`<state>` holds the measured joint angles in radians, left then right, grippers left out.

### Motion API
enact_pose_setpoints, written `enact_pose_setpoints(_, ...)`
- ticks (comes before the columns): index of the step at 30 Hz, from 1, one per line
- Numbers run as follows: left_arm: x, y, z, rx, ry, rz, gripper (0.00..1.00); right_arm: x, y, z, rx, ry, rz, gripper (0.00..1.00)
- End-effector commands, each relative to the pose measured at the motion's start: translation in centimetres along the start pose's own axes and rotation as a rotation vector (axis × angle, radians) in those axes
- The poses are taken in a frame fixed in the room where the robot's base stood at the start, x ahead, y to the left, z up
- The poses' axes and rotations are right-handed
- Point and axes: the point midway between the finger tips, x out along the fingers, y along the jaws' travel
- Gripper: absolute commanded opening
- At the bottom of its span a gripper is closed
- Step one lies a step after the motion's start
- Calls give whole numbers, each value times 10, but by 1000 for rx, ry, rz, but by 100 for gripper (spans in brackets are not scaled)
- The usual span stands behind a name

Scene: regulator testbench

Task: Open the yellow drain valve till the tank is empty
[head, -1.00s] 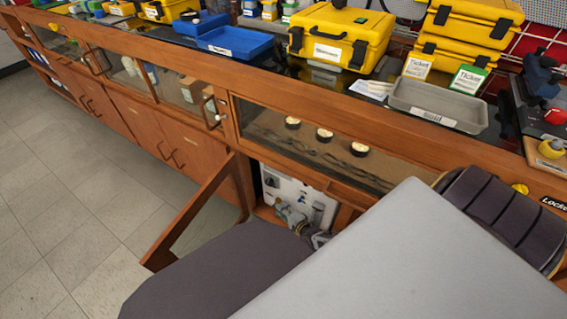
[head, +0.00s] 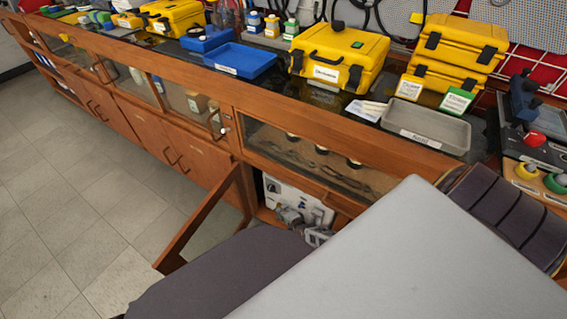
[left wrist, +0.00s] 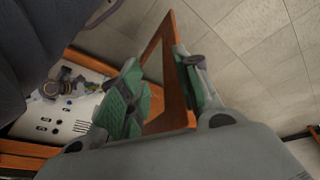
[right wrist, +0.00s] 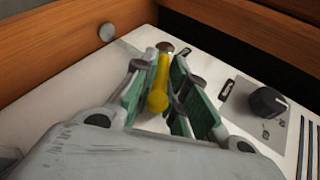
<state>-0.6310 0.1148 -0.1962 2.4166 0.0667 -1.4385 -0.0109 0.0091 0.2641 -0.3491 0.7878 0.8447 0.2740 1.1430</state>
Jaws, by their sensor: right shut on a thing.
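The yellow drain valve handle (right wrist: 159,88) stands between the green finger pads of my right gripper (right wrist: 160,80) in the right wrist view, and the gripper is shut on it. The handle sits on a white panel (right wrist: 215,75) inside the open cupboard. In the head view my right gripper (head: 288,213) reaches the white panel (head: 302,196) and hides the valve. My left gripper (left wrist: 160,85) is open and empty; the open cupboard door (left wrist: 165,70) shows beyond and between its fingers. I cannot make out the tank or its water level.
The open cupboard door (head: 203,217) sticks out into the aisle. A black knob (right wrist: 268,101) is right of the valve. The cupboard's wooden edge (right wrist: 60,50) runs behind the panel. The worktop holds a yellow case (head: 338,58) and a grey tray (head: 428,125). Floor at left is clear.

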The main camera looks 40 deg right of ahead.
Motion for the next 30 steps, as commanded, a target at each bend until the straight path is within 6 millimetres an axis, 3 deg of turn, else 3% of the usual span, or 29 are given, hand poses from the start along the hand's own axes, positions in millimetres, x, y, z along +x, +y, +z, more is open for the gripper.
enact_pose_setpoints(16, 18, -5, 8, -5, -48, -13, 33, -1, -3, 0, -24, 13, 61, 0)
enact_pose_setpoints(29, 19, -6, 8, -6, -47, -14, 33, 0, -2, 0, -26, 14, 65, 0)
enact_pose_setpoints(30, 19, -6, 8, -6, -47, -14, 33, 0, -2, 0, -26, 14, 65, 20)
